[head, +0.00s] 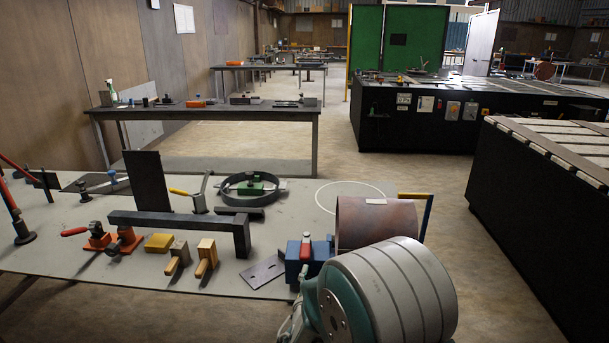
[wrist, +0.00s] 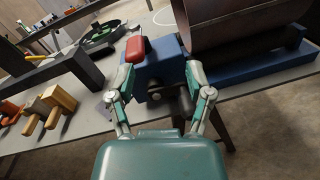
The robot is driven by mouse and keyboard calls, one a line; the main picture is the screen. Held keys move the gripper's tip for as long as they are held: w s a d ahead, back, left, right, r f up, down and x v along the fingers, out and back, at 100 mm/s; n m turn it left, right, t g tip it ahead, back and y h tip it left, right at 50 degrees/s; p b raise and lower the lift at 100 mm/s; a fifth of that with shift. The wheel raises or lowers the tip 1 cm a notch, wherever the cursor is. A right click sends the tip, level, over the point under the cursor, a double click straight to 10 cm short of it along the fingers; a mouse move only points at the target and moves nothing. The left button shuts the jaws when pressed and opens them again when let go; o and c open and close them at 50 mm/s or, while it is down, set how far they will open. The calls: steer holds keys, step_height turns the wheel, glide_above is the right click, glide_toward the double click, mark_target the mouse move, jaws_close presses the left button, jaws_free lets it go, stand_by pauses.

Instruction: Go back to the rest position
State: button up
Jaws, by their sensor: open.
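My gripper (wrist: 157,97) shows in the wrist view with its two teal and grey fingers spread apart and nothing between them. Beyond the fingers is a blue block-like fixture (wrist: 165,75) with a red-handled part (wrist: 136,48) on top; the fingertips overlap it in the picture, and I cannot tell whether they touch it. A brown steel reel (head: 375,222) lies behind my arm, partly hidden.
A black bench (head: 545,215) stands right. Open floor (head: 440,200) lies between.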

steer(key=s+d+r+m+g+h, duration=0.2)
steer(key=d+r+m+h, duration=0.15)
steer(key=d, duration=0.25)
steer(key=s+d+r+m+g+h, duration=0.2)
steer(key=s+d+r+m+h, duration=0.1)
steer(key=d+m, duration=0.25)
steer(key=s+d+r+m+g+h, duration=0.2)
steer(key=s+d+r+m+g, duration=0.1)
steer(key=s+d+m+g, duration=0.55)
steer(key=s+m+g+y, duration=0.2)
steer(key=s+m+y, duration=0.2)
steer(key=s+m, duration=0.5)
steer(key=s+a+r+m+t+y, duration=0.1)
steer(key=s+a+m+t+y, duration=0.1)
steer(key=s+a+m+y, duration=0.2)
steer(key=s+a+y, duration=0.3)
steer(key=s, duration=0.2)
steer(key=shift+r+y, duration=0.35)
steer(key=shift+a+m, duration=0.1)
steer(key=shift+m, duration=0.15)
